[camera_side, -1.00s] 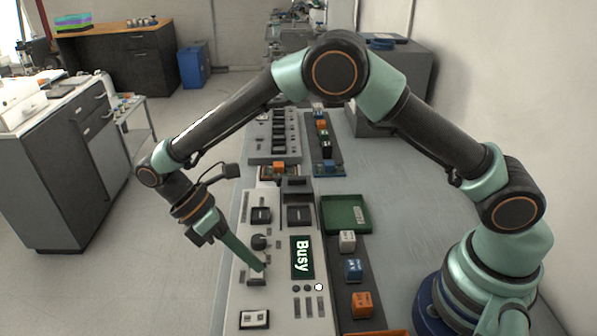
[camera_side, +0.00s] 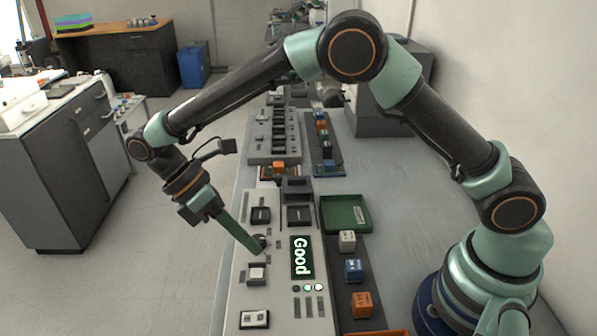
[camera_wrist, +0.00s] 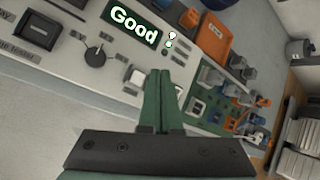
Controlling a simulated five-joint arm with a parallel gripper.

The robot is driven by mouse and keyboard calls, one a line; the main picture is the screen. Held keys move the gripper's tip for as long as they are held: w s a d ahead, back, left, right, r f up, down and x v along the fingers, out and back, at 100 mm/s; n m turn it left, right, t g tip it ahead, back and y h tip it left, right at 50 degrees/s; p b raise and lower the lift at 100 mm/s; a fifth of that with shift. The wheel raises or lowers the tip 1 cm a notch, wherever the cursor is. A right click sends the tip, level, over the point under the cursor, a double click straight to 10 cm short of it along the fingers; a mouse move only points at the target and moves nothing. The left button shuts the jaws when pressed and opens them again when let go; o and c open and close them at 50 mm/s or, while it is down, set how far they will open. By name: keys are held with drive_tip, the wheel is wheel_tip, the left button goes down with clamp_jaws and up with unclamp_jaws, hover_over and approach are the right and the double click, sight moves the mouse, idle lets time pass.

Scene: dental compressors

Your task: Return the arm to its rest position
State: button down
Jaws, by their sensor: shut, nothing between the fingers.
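My gripper (camera_side: 258,250) is at the end of my arm, above the left part of the light grey control panel (camera_side: 240,297). Its green fingers are shut and empty, pointing down and to the right. In the wrist view the closed fingers (camera_wrist: 158,84) stand in the middle, over the panel. The panel's display (camera_side: 301,257) reads "Good", and it also shows in the wrist view (camera_wrist: 135,22). A round light (camera_side: 307,288) below the display glows green. A square button (camera_side: 257,274) sits just below the fingertips. I cannot tell from the side view whether they touch anything.
A green tray (camera_side: 345,214) lies right of the panel. White (camera_side: 347,241), blue (camera_side: 353,270) and orange (camera_side: 362,304) blocks stand on a dark strip. A second panel (camera_side: 262,140) is farther back. The floor to the left is open.

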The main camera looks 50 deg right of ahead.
drive_tip(key=d+r+m+t+y, duration=0.3)
drive_tip(key=d+r+m+t, duration=0.25)
drive_tip(key=d+r, duration=0.45)
drive_tip(key=s+d+r+m+t, duration=0.3)
drive_tip(key=d+m+t, duration=0.3)
drive_tip(key=d+m, duration=0.2)
drive_tip(key=shift+s+d+r+m+y, duration=0.15)
drive_tip(key=shift+s+d+m+y, duration=0.25)
drive_tip(key=shift+s+d, duration=0.4)
drive_tip(key=shift+w+d+t, duration=0.1)
drive_tip(key=shift+t, duration=0.15)
idle(2.1)
